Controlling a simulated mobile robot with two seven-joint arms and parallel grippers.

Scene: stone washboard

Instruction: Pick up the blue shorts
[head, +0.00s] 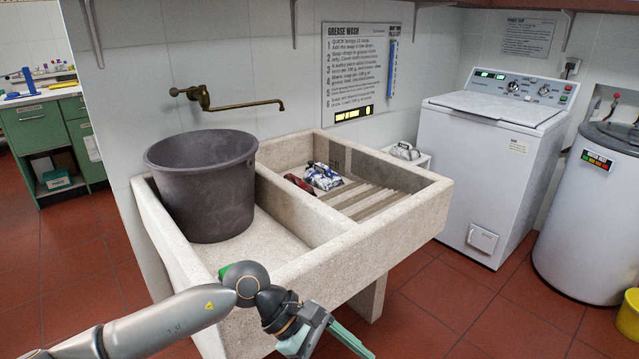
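A small crumpled blue-and-white cloth bundle (323,177) lies at the upper left end of the ribbed washboard in the stone sink's right compartment. It is the only blue cloth I can make out, and its shape as shorts is not clear. A dark red item (299,185) lies against its left side. My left gripper (326,346) is low in front of the sink, well apart from the cloth. Its teal fingers look spread with nothing between them, though the tips run toward the bottom edge. My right gripper is not in view.
The stone sink (345,238) has raised walls and a divider. A large dark bucket (203,190) stands in its left compartment, under a brass tap (225,101). A white washing machine (497,165) and a white drum (590,215) stand at right.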

